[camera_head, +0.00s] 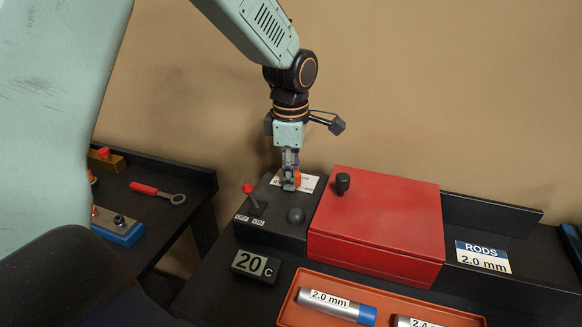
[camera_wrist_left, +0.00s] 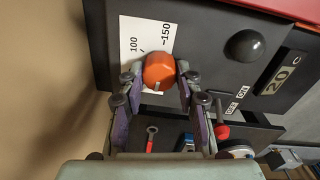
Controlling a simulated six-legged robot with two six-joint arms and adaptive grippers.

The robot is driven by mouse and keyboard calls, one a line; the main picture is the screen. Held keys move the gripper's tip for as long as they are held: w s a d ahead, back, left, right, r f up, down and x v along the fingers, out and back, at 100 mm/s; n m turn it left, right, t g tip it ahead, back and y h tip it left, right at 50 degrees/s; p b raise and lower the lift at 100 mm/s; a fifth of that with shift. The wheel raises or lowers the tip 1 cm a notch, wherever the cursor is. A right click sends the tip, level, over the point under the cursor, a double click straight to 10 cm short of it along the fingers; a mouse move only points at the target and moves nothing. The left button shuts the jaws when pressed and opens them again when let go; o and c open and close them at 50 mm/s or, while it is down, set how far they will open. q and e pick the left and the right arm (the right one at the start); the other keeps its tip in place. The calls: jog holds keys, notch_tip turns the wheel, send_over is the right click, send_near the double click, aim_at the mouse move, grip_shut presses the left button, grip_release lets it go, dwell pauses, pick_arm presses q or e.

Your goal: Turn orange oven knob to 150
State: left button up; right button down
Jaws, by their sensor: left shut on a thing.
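The orange oven knob (camera_wrist_left: 158,68) sits on the dark control panel, next to a white dial label (camera_wrist_left: 149,36) printed 100 and 150. A short pale mark shows on the knob's edge, facing the bottom of the wrist view, away from the numbers. My left gripper (camera_wrist_left: 158,82) is shut on the knob, one finger on each side. In the head view my left gripper (camera_head: 291,184) reaches down onto the panel, and a small part of the knob (camera_head: 297,177) shows. The display (camera_head: 255,265) reads 20 C. My right gripper is in neither view.
A red-tipped lever (camera_head: 248,188) stands by OFF and ON labels, beside a dark dome (camera_head: 295,216). A red box (camera_head: 385,220) with a black knob (camera_head: 343,183) stands right of the panel. An orange tray (camera_head: 460,312) holds labelled rods in front. A wrench (camera_head: 158,193) lies left.

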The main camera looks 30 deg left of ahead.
pick_arm(q)
jog(key=m+p, duration=0.7)
jog(key=p, duration=0.1)
jog(key=shift+s+r+m, duration=0.1)
jog(key=shift+m, duration=0.3)
jog(key=m+p, duration=0.3)
jog(key=shift+m, duration=0.3)
jog(key=m+p, duration=0.1)
jog(key=m, duration=0.2)
jog(key=shift+m+h, duration=0.3)
jog(key=m, duration=0.2)
jog(key=m+p, duration=0.1)
jog(key=m, duration=0.1)
jog(key=shift+f+m, duration=0.2)
jog(key=shift+m, duration=0.1)
jog(key=m, duration=0.4)
jog(key=shift+m+g, duration=0.3)
jog(key=m, duration=0.5)
jog(key=shift+d, duration=0.1)
jog(key=m, duration=0.5)
jog(key=shift+m, duration=0.5)
